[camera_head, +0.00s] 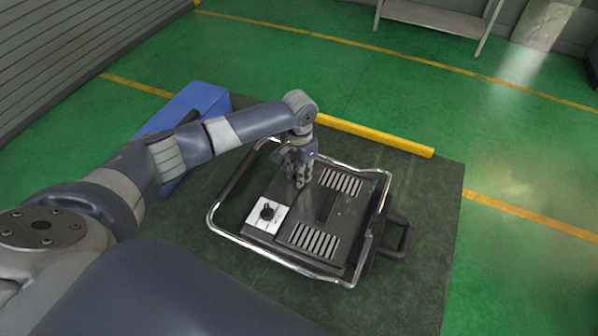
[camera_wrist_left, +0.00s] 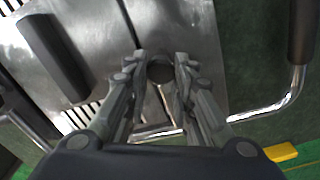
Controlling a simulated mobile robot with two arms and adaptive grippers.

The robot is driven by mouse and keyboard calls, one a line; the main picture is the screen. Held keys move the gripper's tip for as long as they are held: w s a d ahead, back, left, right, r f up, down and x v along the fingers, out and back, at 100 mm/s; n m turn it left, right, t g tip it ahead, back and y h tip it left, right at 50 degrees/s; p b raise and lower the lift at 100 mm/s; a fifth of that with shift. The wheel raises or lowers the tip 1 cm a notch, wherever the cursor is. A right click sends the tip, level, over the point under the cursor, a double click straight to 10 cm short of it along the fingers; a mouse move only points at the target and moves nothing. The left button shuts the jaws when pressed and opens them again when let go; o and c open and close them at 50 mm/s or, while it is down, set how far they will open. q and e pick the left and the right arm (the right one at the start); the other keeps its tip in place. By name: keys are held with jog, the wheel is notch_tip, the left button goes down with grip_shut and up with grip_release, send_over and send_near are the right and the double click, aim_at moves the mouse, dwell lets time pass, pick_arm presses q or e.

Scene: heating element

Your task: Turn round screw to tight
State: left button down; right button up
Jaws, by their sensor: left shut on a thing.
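The heating element (camera_head: 338,218) is a dark metal box inside a chrome tube frame, lying on a dark green mat. In the left wrist view the round screw (camera_wrist_left: 160,70) is a dark round head on the box's metal top near its edge. My left gripper (camera_head: 299,182) points down onto the far left part of the box. In the left wrist view the left gripper's fingers (camera_wrist_left: 160,78) stand on both sides of the screw and are closed on it. In the head view the gripper hides the screw. My right gripper is not in view.
A black knob (camera_head: 267,211) on a white plate sits at the box's near left corner. Vent slots and a raised dark bar (camera_wrist_left: 52,58) are on top. The chrome frame (camera_head: 213,216) surrounds the box. A blue block (camera_head: 205,99) and a yellow bar (camera_head: 375,135) lie behind.

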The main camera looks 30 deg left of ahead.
pick_arm(q)
jog(key=shift+m, duration=0.3)
jog(key=shift+d+r+m+p, duration=0.1)
jog(key=shift+r+m+p, duration=0.05)
jog(key=shift+m+p, duration=0.45)
jog(key=m+p, duration=0.1)
jog(key=m, duration=0.1)
jog(key=shift+m, duration=0.3)
jog(key=m+p, duration=0.1)
jog(key=m, duration=0.4)
jog(key=shift+s, duration=0.1)
jog(key=m, duration=0.8)
jog(key=shift+s, duration=0.1)
jog(key=shift+m, duration=0.3)
jog(key=c, duration=1.3)
grip_release()
jog(key=shift+c, duration=0.2)
